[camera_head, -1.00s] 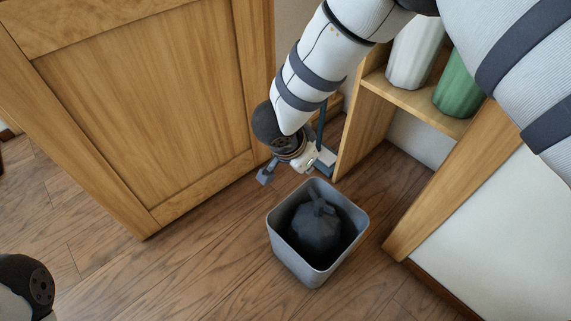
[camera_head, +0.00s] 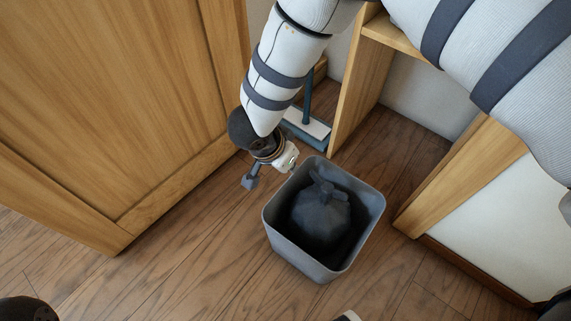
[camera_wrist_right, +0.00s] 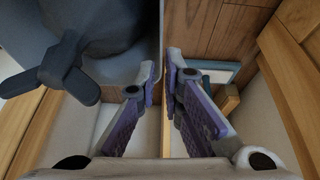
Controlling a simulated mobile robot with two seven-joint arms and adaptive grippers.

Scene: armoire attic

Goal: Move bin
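The bin (camera_head: 291,247) is a grey, open-topped, rounded square bin standing upright on the wooden floor. A dark tied bag (camera_head: 320,218) sits inside it. My right gripper (camera_head: 268,172) is low beside the bin's upper-left rim in the head view. In the right wrist view the right gripper (camera_wrist_right: 161,72) has its two fingers apart, with a narrow gap between the tips. The bin (camera_wrist_right: 128,70) fills the upper left there, its rim close to the left fingertip. I cannot tell whether its wall lies between the fingers. My left gripper is not in view.
A wooden armoire (camera_head: 120,100) stands at left. A wooden shelf unit (camera_head: 355,85) and a low wooden-edged panel (camera_head: 465,180) stand at right. Floor (camera_head: 180,265) left of the bin is clear.

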